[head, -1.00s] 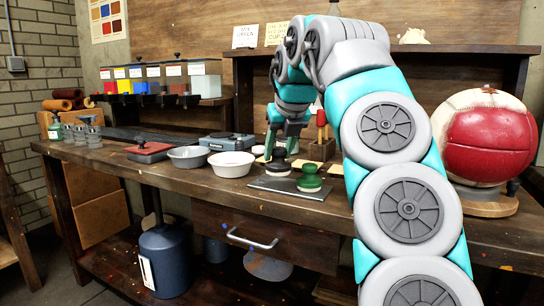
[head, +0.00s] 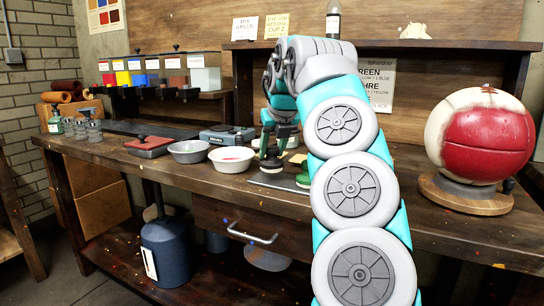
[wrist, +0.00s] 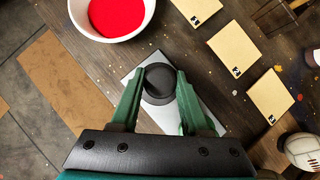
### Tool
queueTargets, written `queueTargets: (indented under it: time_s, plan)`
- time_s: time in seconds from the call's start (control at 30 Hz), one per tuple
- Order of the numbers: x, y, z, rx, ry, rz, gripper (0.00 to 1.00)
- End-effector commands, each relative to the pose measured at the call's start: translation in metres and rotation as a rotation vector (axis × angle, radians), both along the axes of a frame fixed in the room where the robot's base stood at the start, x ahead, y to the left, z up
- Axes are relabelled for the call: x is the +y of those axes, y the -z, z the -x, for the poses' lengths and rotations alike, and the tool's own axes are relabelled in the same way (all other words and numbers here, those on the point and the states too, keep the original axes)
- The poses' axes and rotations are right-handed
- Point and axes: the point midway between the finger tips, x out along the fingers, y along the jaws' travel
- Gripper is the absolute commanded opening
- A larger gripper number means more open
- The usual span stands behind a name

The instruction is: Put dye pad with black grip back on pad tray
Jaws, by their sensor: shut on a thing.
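My gripper (head: 271,150) is shut on the black grip of the dye pad (wrist: 158,80), which sits between the two green fingers in the wrist view. In the head view the dye pad (head: 271,167) points down at the left part of the pad tray (head: 262,181), a flat grey plate on the bench. The tray (wrist: 205,118) also shows beneath the pad and fingers in the wrist view. I cannot tell whether the pad touches the tray. A second pad with a green grip (head: 303,180) is on the tray's right, mostly hidden by my arm.
A white bowl of red dye (head: 231,160) stands just left of the tray, with a grey bowl (head: 188,151) and a red-topped pad box (head: 149,146) further left. Several pale blocks (wrist: 232,48) lie beside the tray. A red and white ball (head: 486,140) stands at right.

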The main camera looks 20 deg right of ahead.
Motion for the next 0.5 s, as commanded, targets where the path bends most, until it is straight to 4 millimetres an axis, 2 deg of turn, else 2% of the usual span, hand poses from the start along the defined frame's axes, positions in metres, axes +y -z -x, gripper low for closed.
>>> queueTargets:
  time_s: [0.2,0.5]
  plan:
    - [0.000,0.015,0.000,0.000,-0.002,0.001,0.01]
    - [0.000,0.019,0.000,-0.002,-0.001,-0.001,0.01]
